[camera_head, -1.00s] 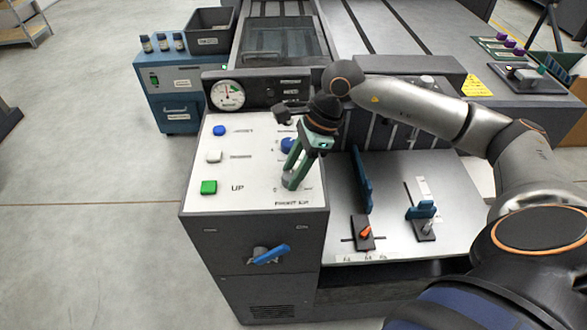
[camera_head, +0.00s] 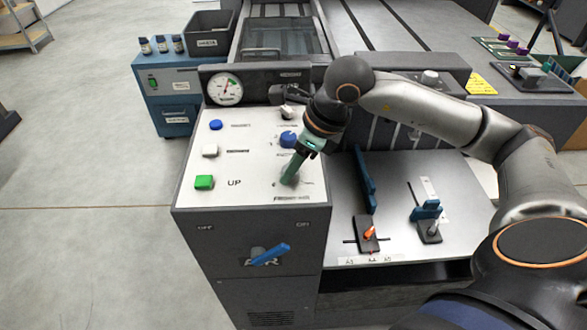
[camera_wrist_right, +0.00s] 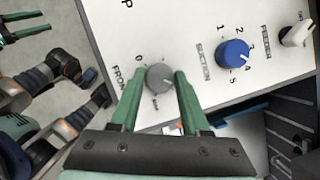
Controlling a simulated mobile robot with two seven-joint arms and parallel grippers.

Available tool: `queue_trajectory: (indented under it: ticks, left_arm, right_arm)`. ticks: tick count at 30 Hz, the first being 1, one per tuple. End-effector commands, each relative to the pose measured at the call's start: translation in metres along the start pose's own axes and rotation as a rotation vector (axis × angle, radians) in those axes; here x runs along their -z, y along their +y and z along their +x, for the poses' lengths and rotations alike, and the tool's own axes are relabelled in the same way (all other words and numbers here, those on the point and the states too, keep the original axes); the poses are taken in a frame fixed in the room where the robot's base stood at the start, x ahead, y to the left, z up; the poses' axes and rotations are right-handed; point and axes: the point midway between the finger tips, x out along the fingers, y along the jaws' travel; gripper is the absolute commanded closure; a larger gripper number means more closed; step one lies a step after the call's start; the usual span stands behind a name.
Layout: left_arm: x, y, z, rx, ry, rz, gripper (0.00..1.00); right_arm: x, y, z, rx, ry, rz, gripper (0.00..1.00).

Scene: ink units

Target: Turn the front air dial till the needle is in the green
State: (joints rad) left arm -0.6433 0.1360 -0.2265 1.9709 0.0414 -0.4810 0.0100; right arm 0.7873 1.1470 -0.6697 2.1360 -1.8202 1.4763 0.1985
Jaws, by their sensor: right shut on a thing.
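The front air dial is a small grey knob (camera_wrist_right: 159,78) on the white panel, marked 0 beside it in the right wrist view. My right gripper (camera_wrist_right: 160,75) has its green fingers on both sides of the knob, shut on it. In the head view the right gripper (camera_head: 289,179) reaches down to the panel's front right corner and hides the knob. The round pressure gauge (camera_head: 226,89) stands at the panel's back left. Its needle is too small to read surely against the coloured marks. My left gripper (camera_wrist_right: 24,27) shows at the wrist view's upper left, fingers apart and empty.
Blue, white and green buttons (camera_head: 204,182) line the panel's left side. A blue-handled switch (camera_head: 270,254) is on the cabinet front.

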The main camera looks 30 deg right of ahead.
Motion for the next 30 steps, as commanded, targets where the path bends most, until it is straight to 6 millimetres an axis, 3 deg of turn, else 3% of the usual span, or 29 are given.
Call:
queue_trajectory:
  ticks: [10, 24, 25, 30]
  left_arm:
    - [-0.0048, 0.0071, 0.0054, -0.018, -0.006, 0.003, 0.43]
    - [-0.0035, 0.006, 0.0056, -0.016, -0.003, 0.005, 0.43]
    - [-0.0034, 0.0059, 0.0056, -0.016, -0.003, 0.005, 0.43]
    - [-0.0027, 0.0052, 0.0056, -0.014, 0.0, 0.006, 0.43]
  right_arm:
    - [0.0005, 0.001, 0.0006, 0.047, 0.002, 0.117, 1.0]
    - [0.0004, 0.0011, 0.0, 0.053, 0.003, 0.132, 1.0]
    - [0.0004, 0.0011, 0.0, 0.053, 0.003, 0.132, 0.53]
    - [0.0002, 0.001, 0.0, 0.053, 0.002, 0.131, 0.34]
